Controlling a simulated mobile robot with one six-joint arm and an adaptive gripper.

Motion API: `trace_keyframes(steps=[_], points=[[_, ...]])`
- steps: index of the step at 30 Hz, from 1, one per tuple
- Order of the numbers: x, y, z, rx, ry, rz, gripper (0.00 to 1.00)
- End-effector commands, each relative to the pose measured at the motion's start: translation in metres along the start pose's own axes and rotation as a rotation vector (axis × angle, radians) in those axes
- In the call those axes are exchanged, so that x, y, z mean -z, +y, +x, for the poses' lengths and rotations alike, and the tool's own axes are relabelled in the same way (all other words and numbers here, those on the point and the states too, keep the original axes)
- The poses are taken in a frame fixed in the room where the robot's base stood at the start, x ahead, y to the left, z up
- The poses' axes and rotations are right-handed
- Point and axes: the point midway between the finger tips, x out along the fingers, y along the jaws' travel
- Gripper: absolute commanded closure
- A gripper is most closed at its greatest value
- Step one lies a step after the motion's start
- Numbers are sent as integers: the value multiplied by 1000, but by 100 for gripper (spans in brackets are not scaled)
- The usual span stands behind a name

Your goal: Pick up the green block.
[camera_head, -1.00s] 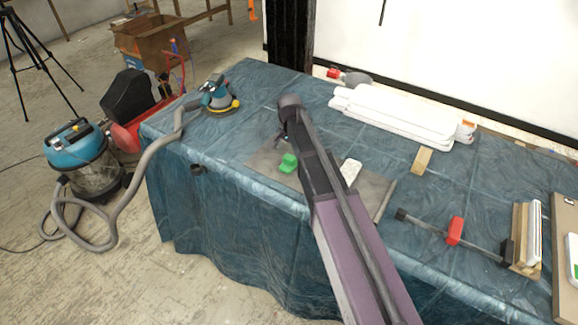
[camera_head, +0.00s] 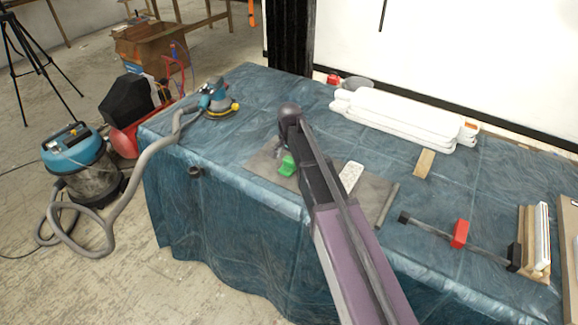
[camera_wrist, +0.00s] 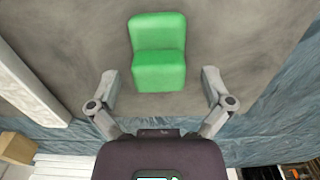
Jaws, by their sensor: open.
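The green block (camera_head: 287,166) lies on a grey mat (camera_head: 262,161) on the covered table, beside my arm in the head view. In the wrist view the green block (camera_wrist: 158,52) has a stepped shape and sits at the upper middle. My gripper (camera_wrist: 160,84) is open and empty, with one finger on each side of the block's lower end. Most of the block lies beyond the fingertips in that view. I cannot tell how high the fingers are above it. In the head view my arm hides most of the gripper.
A white piece (camera_head: 350,177) lies on the mat right of my arm. A sander (camera_head: 216,98) with a hose stands at the table's left. White panels (camera_head: 405,115), a wooden block (camera_head: 424,163) and a red-handled clamp (camera_head: 459,234) lie to the right.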

Motion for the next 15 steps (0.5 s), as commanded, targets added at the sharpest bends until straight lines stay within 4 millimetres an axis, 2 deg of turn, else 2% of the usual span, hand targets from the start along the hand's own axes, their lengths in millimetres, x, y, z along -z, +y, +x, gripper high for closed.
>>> trace_keyframes(steps=[3,5,12,15], points=[[0,0,0,0,0,0,0],[0,0,0,0,0,0,15],[0,0,0,0,0,0,86],[0,0,0,0,0,0,86]])
